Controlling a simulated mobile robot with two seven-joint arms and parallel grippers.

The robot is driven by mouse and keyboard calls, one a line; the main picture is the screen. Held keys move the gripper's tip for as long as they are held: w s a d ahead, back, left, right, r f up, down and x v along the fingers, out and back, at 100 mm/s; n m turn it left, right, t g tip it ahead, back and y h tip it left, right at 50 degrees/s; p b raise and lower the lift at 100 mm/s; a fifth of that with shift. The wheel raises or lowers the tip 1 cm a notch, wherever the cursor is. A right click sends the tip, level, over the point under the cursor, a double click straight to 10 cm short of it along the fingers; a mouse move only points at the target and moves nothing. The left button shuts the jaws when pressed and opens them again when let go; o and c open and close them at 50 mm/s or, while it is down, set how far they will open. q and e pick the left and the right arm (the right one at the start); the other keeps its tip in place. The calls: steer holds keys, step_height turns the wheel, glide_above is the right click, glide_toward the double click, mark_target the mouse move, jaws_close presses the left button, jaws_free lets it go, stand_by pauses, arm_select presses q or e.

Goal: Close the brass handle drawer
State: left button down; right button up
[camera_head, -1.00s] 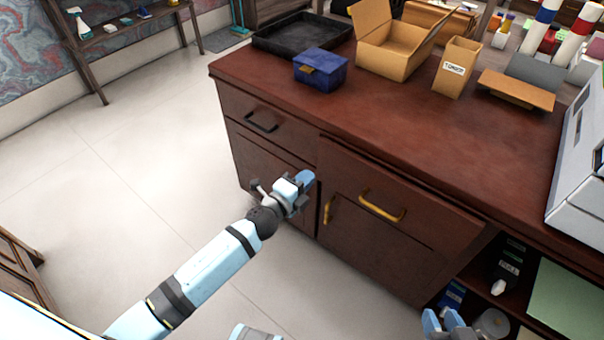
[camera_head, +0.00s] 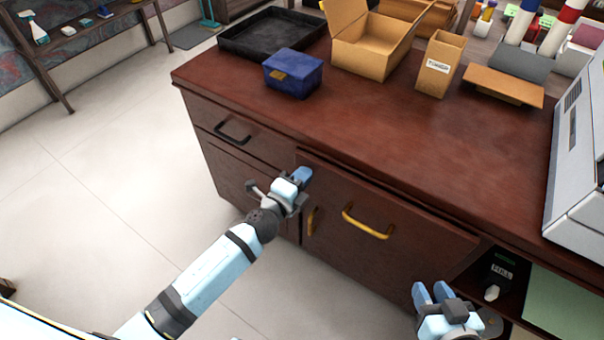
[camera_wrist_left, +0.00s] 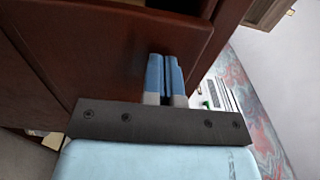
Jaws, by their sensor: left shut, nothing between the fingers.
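The brass handle drawer (camera_head: 410,228) is in the front of the dark red desk, with its yellow brass handle (camera_head: 367,222) facing me. Its upper edge seems to stand a little out from under the desktop; how far is hard to tell. My left gripper (camera_head: 305,177) is shut and empty, with its blue fingertips at the upper left corner of the drawer front; contact is unclear. In the left wrist view its closed fingers (camera_wrist_left: 165,77) are beside a dark red wood panel (camera_wrist_left: 110,50). My right gripper (camera_head: 433,293) is open and empty, low in front of the desk, right of the handle.
A black-handled drawer (camera_head: 233,131) is to the left, and a second brass handle (camera_head: 310,221) is just below my left gripper. A blue box (camera_head: 293,75), cardboard boxes (camera_head: 370,45) and a black tray (camera_head: 270,35) stand on the desktop. The floor at left is clear.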

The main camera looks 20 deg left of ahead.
mark_target(312, 163)
arm_select(q)
steer(key=x, duration=0.4)
steer(key=shift+w+d, duration=0.15)
steer(key=shift+w, duration=0.1)
steer(key=shift+w+r, duration=0.1)
steer(key=shift+r, duration=0.1)
steer(key=shift+r, duration=0.1)
